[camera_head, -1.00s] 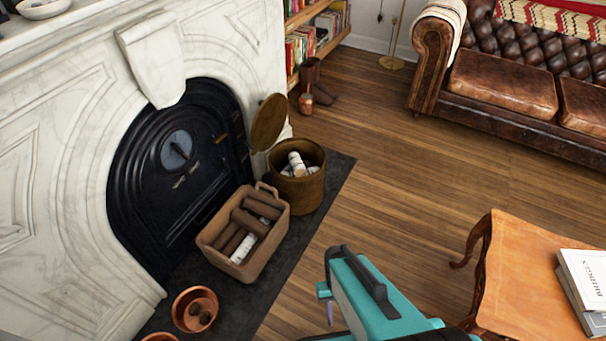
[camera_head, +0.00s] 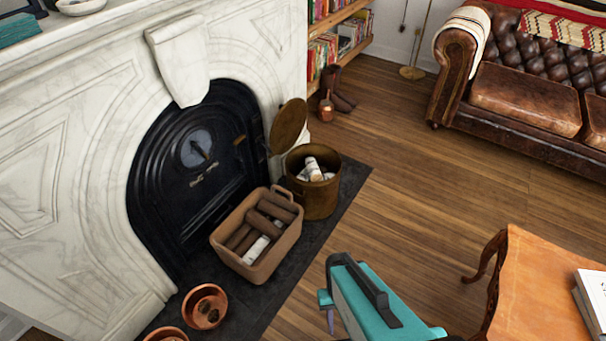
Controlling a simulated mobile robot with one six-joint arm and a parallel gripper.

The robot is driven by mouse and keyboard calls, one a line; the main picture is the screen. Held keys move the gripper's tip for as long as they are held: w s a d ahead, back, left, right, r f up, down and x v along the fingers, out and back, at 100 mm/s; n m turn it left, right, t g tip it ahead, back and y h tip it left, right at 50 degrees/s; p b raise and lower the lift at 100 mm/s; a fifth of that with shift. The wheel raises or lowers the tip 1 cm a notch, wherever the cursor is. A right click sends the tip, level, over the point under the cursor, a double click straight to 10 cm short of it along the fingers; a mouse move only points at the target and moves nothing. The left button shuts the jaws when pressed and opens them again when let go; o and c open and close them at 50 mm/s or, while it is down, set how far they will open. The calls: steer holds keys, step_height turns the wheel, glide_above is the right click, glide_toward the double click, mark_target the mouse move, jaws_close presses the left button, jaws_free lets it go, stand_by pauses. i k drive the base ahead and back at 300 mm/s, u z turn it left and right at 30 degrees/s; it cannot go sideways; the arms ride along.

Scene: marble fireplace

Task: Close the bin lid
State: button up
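The bin (camera_head: 318,200) is a round brass-coloured container on the dark hearth, with white birch-like logs inside. Its round lid (camera_head: 288,126) stands open, tilted up at the bin's back left, beside the fireplace. My teal arm (camera_head: 365,305) shows at the bottom centre, in front of the bin and well apart from it. The part at its left end (camera_head: 326,300) is small, and I cannot make out two fingers or whether they are open or shut.
A tan crate of logs (camera_head: 272,272) stands just left of the bin. Copper bowls (camera_head: 206,304) sit at the hearth's front. A wooden table (camera_head: 535,285) is at the lower right. A leather sofa (camera_head: 520,95) is at the back right. The wood floor between is clear.

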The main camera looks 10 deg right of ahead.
mark_target(287, 126)
steer(key=i, duration=0.9)
steer(key=u, duration=0.4)
steer(key=k, duration=1.4)
steer(key=u, duration=0.65)
steer(key=i, duration=1.3)
steer(key=u, duration=0.35)
